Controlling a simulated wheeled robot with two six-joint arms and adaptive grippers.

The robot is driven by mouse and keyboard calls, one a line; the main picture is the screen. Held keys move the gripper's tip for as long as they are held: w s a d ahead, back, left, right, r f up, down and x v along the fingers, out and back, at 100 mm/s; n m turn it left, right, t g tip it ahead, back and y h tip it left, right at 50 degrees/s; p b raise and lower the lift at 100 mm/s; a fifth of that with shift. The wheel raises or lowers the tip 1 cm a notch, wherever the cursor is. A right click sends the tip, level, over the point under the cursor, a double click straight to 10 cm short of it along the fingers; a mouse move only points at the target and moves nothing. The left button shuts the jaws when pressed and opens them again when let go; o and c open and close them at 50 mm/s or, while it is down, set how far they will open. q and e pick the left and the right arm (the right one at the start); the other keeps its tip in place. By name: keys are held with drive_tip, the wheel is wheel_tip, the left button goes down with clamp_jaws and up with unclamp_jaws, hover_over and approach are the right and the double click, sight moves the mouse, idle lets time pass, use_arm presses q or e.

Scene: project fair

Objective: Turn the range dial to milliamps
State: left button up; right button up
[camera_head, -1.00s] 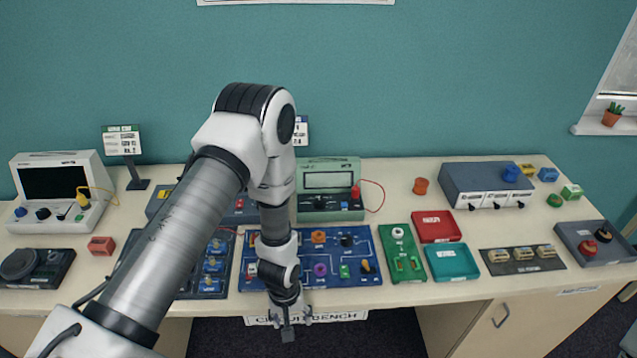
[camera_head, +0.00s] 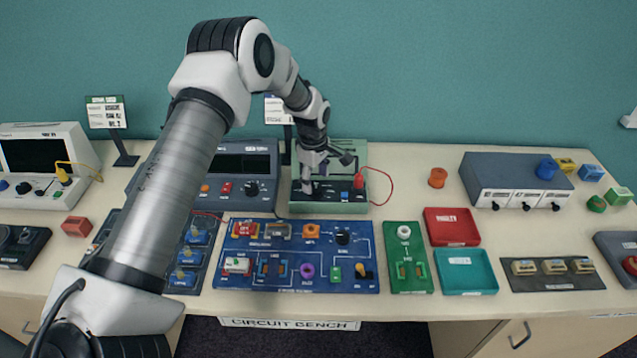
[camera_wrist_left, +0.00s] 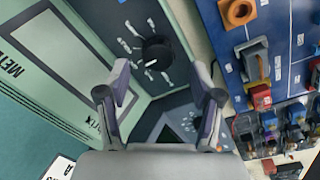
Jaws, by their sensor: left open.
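The green meter (camera_head: 350,208) stands at the back middle of the bench, partly hidden by my left gripper (camera_head: 325,172) in the head view. In the left wrist view its blank screen (camera_wrist_left: 62,62) is at the left. The round black range dial (camera_wrist_left: 157,50) sits on the dark front panel with white marks around it; the marks are too small to read. My left gripper (camera_wrist_left: 160,80) is open, with its fingers apart and nothing between them. The dial shows between and beyond the fingertips, apparently not touched. My right gripper is in neither view.
A red lead (camera_head: 388,187) loops from the meter's right side. A blue circuit board (camera_head: 300,284) lies in front. A blue-grey instrument (camera_head: 243,166) stands left of the meter. A green board (camera_head: 408,285) and red and teal trays (camera_head: 466,291) lie to the right.

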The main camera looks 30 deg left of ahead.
sight(315, 189)
use_arm(q)
drive_tip(key=f, duration=0.3)
drive_tip(key=shift+w+a+f, duration=0.15)
drive_tip(key=shift+a+f, duration=0.1)
drive_tip(key=shift+f, duration=0.1)
drive_tip(key=shift+w+f, duration=0.2)
drive_tip(key=shift+w, duration=0.05)
drive_tip(key=shift+s+d+r, duration=0.15)
drive_tip(key=shift+s+r, duration=0.15)
drive_tip(key=c, duration=0.9)
drive_tip(key=shift+c, duration=1.2)
drive_tip(key=shift+f, duration=0.1)
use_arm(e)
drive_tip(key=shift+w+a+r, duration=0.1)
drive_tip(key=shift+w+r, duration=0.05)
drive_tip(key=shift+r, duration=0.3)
